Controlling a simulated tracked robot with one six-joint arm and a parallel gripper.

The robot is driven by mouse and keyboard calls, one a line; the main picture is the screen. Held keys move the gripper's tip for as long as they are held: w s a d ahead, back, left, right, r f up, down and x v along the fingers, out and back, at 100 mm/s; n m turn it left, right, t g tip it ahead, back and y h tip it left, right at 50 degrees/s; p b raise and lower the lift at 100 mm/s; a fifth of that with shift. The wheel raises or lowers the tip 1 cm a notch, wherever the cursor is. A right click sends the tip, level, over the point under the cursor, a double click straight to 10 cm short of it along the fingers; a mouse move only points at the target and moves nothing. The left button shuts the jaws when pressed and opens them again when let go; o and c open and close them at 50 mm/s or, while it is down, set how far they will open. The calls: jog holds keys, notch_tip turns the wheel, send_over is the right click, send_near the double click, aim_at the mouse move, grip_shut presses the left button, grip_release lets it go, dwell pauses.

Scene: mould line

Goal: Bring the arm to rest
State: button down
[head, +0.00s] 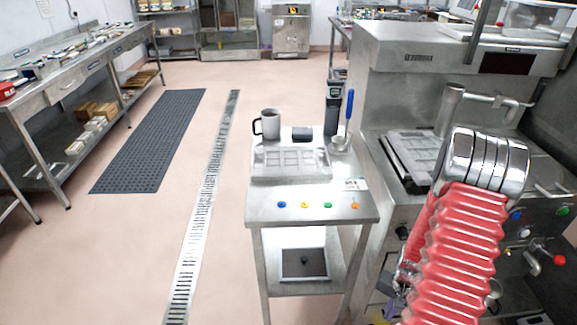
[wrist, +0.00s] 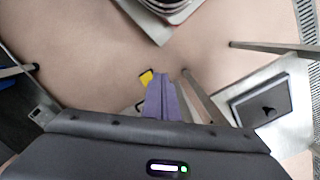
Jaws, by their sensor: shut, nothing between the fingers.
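My gripper shows in the wrist view (wrist: 160,80) as two purple fingers pressed together, with nothing between them. The fingers point down past the small steel table toward the pink floor. In the head view my arm, in a red ribbed sleeve, rises at the right in front of the steel machine (head: 415,65). Only a small purple part of the gripper shows low beside the sleeve; most of it is hidden behind the arm.
The small steel table (head: 268,208) bears a mug (head: 270,124), a moulded tray (head: 290,160) and a blue-handled tool (head: 348,110). A dark square pan (head: 305,264) sits on its lower shelf. Open floor and a dark mat (head: 150,140) lie left.

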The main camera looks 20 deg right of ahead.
jog(key=s+a+r+n+t, duration=0.1)
jog(key=a+r+n+t, duration=0.1)
jog(key=a+r, duration=0.7)
jog(key=s+a+r+n+t, duration=0.1)
jog(key=a+r+n, duration=0.4)
jog(key=r, duration=1.5)
jog(key=a+r+n+t, duration=0.3)
jog(key=a+r, duration=0.9)
jog(key=r, duration=0.2)
jog(key=shift+s+a+r+n+h, duration=0.15)
jog(key=shift+s+a+n+h, duration=0.15)
jog(key=shift+s, duration=0.1)
jog(key=shift+d, duration=0.1)
